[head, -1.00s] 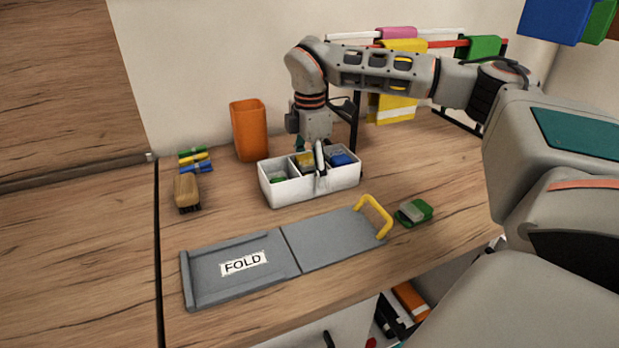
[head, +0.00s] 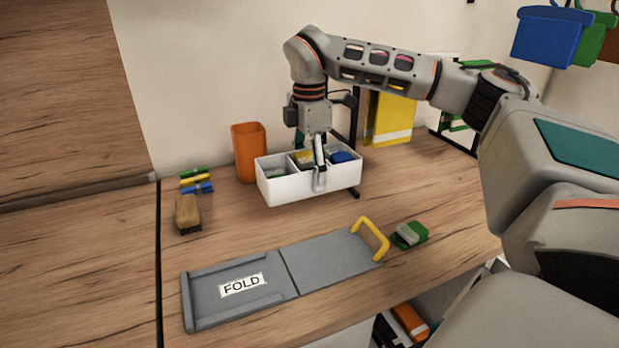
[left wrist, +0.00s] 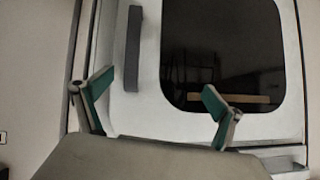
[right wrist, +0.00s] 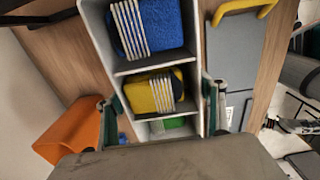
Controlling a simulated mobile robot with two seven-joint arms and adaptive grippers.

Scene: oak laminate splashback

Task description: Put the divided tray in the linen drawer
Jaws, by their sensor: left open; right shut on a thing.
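The divided tray (head: 285,192) is a white box with three compartments holding folded blue, yellow and green cloths. My right gripper (head: 313,160) is shut on its middle from above. In the right wrist view the gripper's fingers (right wrist: 163,103) lie on either side of the tray (right wrist: 95,25). The tray appears raised a little above the worktop and roughly level. My left gripper (left wrist: 158,92) is open and empty, in front of a pale door with a dark window; it is outside the head view. I cannot identify the linen drawer for certain.
A grey folding board (head: 335,258) with a yellow handle lies in front, beside a green-and-grey item (head: 410,235). An orange cup (head: 249,153), a brush (head: 188,214) and coloured clips (head: 196,180) stand left. Orange and black items (head: 410,320) show below the worktop edge.

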